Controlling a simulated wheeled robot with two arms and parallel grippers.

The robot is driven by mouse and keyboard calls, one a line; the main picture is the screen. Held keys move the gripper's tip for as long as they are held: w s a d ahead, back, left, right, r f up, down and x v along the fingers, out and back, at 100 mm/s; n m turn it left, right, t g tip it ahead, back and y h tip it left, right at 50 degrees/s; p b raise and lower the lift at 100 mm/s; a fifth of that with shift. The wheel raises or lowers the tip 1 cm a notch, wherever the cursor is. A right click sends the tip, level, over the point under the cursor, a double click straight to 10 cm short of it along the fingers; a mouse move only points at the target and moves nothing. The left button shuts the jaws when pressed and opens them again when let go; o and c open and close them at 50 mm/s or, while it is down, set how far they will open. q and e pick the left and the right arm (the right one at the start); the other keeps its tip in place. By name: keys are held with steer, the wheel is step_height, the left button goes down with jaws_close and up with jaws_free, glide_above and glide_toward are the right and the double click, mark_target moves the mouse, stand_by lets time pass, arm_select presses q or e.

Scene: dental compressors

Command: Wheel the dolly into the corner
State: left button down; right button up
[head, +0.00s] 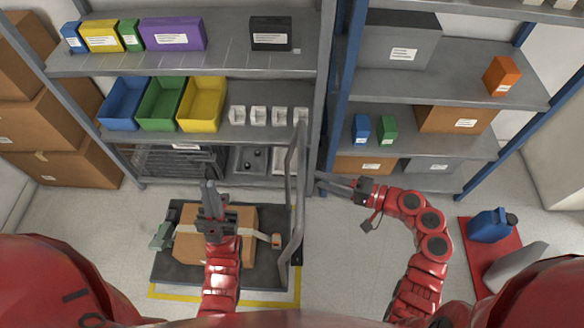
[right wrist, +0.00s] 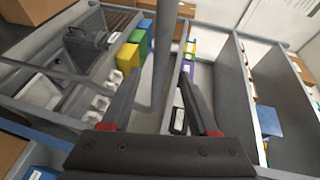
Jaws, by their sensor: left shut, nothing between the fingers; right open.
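The dolly (head: 265,278) is a dark flat platform on the floor, carrying a strapped cardboard box (head: 190,245). Its grey tube handle (head: 290,190) rises on the right side. My left gripper (head: 209,186) is shut and empty, above the box in the head view. My right gripper (head: 320,180) is open just right of the handle, fingers pointing left toward it. In the right wrist view, the grey handle tube (right wrist: 165,60) shows between the open fingers (right wrist: 162,85); whether it lies within their reach I cannot tell. The dolly's wheels are hidden.
Yellow floor tape (head: 170,294) runs along the dolly's near and right sides. Shelving (head: 220,62) with bins stands behind, and a second rack (head: 440,85) at right. Cardboard boxes (head: 60,160) are stacked left. A blue canister (head: 490,225) sits on a red mat at right. Floor between is clear.

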steer(key=p+x, duration=0.2)
steer(key=x, duration=0.8)
jaws_close()
stand_by(1.1)
